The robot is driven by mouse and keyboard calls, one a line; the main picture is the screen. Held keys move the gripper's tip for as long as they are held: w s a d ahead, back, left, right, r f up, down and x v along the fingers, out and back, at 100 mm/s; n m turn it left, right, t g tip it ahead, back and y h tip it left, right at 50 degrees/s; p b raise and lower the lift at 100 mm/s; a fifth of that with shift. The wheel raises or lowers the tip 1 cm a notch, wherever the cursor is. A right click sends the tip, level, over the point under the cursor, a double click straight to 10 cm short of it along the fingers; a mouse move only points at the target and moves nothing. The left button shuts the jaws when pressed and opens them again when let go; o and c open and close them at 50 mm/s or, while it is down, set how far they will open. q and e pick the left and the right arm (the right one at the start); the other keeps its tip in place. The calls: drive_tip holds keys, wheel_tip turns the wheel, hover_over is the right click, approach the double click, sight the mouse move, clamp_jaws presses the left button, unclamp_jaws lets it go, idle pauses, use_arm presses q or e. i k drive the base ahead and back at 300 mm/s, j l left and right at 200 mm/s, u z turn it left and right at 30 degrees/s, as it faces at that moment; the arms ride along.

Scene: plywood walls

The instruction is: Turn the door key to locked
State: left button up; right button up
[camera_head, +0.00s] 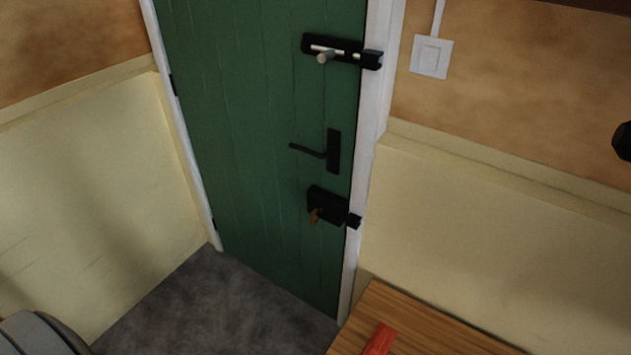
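A brass-coloured key (314,216) sits in the black lock box (328,204) low on the right side of the green door (255,130). The key's bow hangs downward, but it is too small to tell its exact turn. A black keeper (354,221) is on the white frame beside the lock box. The door appears shut in its frame. Neither of my grippers can be made out in the head view, and nothing touches the key.
A black lever handle (332,151) and a bolt (335,50) are above the lock. A wooden surface (440,330) with a red object (378,340) stands at the lower right. A light switch (431,58) is on the right wall. The dark floor (215,305) before the door is clear.

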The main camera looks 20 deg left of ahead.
sight(314, 215)
drive_tip(key=k+j+u, duration=0.2)
drive_tip(key=k+j, duration=0.2)
drive_tip(key=j, duration=0.25)
drive_tip(key=k+j+u, duration=0.1)
drive_tip(key=j, duration=0.2)
drive_tip(key=u, duration=1.45)
